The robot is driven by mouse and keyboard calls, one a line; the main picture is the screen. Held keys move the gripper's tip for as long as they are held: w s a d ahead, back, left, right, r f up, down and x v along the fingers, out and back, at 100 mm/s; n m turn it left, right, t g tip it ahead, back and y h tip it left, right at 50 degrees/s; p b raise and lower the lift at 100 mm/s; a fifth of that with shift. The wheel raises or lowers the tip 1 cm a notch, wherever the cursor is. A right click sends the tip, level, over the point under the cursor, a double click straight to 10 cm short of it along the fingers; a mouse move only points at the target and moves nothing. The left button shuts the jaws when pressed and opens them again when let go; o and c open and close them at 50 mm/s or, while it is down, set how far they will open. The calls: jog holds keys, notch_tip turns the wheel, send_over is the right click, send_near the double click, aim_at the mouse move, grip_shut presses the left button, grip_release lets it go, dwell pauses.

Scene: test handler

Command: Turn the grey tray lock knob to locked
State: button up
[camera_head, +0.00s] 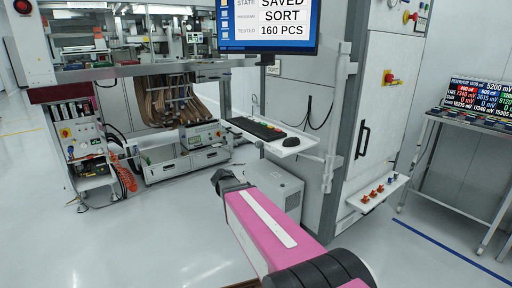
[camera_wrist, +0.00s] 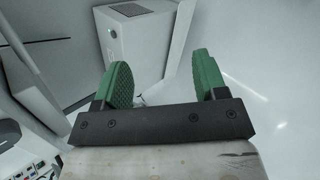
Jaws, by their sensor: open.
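I cannot make out a grey tray lock knob in either view; it is hidden, out of view or too small to tell. My gripper (camera_head: 230,182) is at the end of my pink arm in the middle of the head view, in front of a low light-grey box (camera_head: 270,190). In the wrist view my gripper (camera_wrist: 160,82) shows two green fingers spread apart with nothing between them. A grey-white box with a perforated panel (camera_wrist: 132,20) stands beyond the fingers, apart from them.
A monitor (camera_head: 268,25) reading "SAVED SORT" hangs above a white keyboard shelf (camera_head: 290,145). A tall white cabinet (camera_head: 385,105) stands right, with a small shelf (camera_head: 350,203) of orange pieces. A bench with a control box (camera_head: 85,145) stands left. The floor (camera_head: 160,235) at front left is clear.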

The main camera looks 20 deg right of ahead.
jog(key=w+r+n+t+h, duration=0.2)
jog(key=w+r+n+h, duration=0.25)
jog(key=w+r, duration=0.45)
jog(key=n+t+h, duration=0.1)
jog(key=t+h, duration=0.1)
jog(key=h, duration=0.2)
send_near(257, 145)
jog(key=x, duration=0.9)
jog(key=shift+w+d+f, duration=0.1)
jog(key=shift+w+d, duration=0.15)
jog(key=shift+d, duration=0.05)
jog(key=c, duration=0.9)
